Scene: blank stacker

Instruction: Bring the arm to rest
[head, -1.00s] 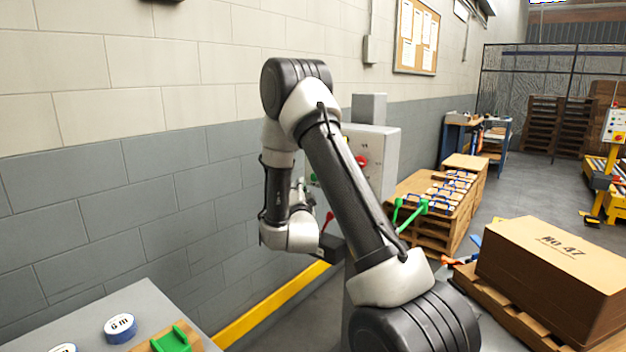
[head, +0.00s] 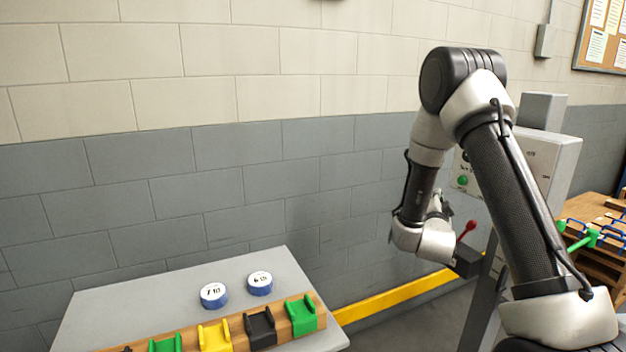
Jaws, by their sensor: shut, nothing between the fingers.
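My arm (head: 510,190) stands folded at the right of the head view, with the elbow high and the forearm hanging down to the wrist (head: 425,240).
A grey control cabinet (head: 553,155) stands behind my arm. At the lower left, a grey table (head: 110,312) bears two blue-rimmed discs (head: 214,295) and a wooden rack (head: 275,338) with coloured holders. A yellow rail (head: 390,292) runs along the wall.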

